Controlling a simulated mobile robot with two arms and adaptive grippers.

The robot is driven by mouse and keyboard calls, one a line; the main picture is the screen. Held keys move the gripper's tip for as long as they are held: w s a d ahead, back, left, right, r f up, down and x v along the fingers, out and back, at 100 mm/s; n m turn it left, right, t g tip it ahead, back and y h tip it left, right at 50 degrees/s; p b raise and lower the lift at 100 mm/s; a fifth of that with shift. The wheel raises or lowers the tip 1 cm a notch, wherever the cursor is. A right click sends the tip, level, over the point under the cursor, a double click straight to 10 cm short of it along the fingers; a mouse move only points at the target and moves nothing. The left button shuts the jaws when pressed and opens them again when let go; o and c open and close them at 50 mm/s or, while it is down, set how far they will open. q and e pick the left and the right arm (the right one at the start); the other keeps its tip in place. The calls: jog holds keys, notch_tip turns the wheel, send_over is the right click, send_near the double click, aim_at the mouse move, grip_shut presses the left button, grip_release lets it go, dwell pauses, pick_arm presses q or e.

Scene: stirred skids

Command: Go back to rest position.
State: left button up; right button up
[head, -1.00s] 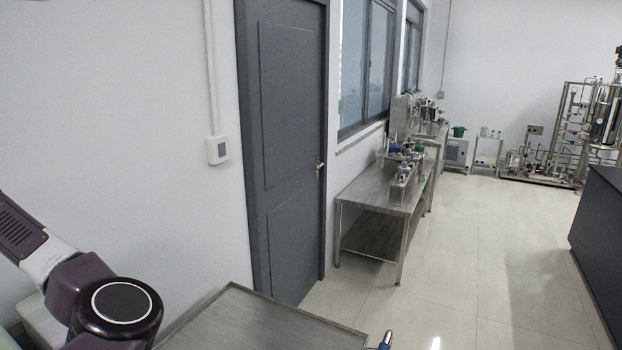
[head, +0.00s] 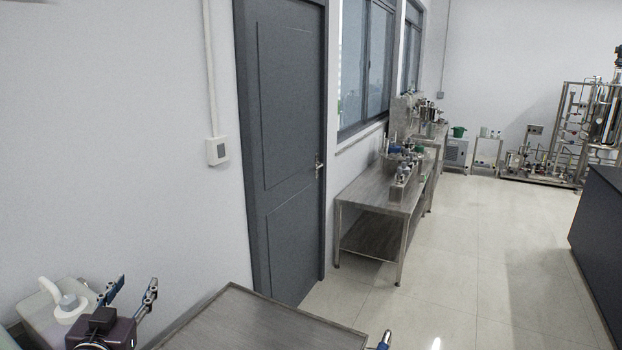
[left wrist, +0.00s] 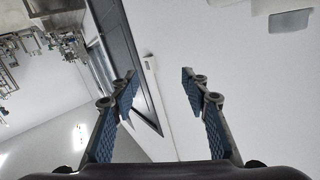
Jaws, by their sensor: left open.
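My left gripper (head: 137,287) is at the lower left of the head view, fingers pointing up. It is open, with nothing between its fingers. In the left wrist view its two blue-padded fingers (left wrist: 158,78) stand wide apart, with the wall and door behind. A small blue and metal tip at the bottom edge of the head view looks like a finger of my right gripper (head: 384,341); the rest is out of frame.
A steel table (head: 265,325) is at the front. A whitish container with a cap (head: 60,312) stands beside my left gripper. A grey door (head: 290,150) is behind. A steel bench (head: 375,205) with lab equipment stands along the wall. The floor (head: 480,240) right of it is clear.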

pick_arm(q)
jog(key=s+d+f+m+g+h, duration=0.1)
jog(key=s+d+f+g, duration=0.35)
jog(key=s+f, duration=0.4)
jog(key=s+d+f+m+g+h, duration=0.1)
jog(key=s+d+f+g, duration=0.2)
jog(key=s+d+f, duration=0.55)
jog(key=s+d+f+g, duration=0.25)
jog(key=s+f, duration=0.35)
jog(key=s, duration=0.3)
jog(key=s+d+f+g, duration=0.1)
jog(key=s+f+g, duration=0.2)
jog(key=s+f, duration=0.35)
jog(key=s+f+g+b, duration=0.3)
jog(key=f+b, duration=0.9)
jog(key=f, duration=2.5)
jog(key=s+a+f+b, duration=0.1)
jog(key=s+f+b, duration=0.4)
jog(key=s+f, duration=0.4)
jog(key=s+a+f+b, duration=0.2)
jog(key=s+f+b, duration=0.3)
jog(key=f, duration=1.2)
jog(key=s, duration=0.4)
jog(key=shift+a+h, duration=0.2)
jog(key=shift+h, duration=0.1)
pick_arm(e)
notch_tip(320, 180, down, 22)
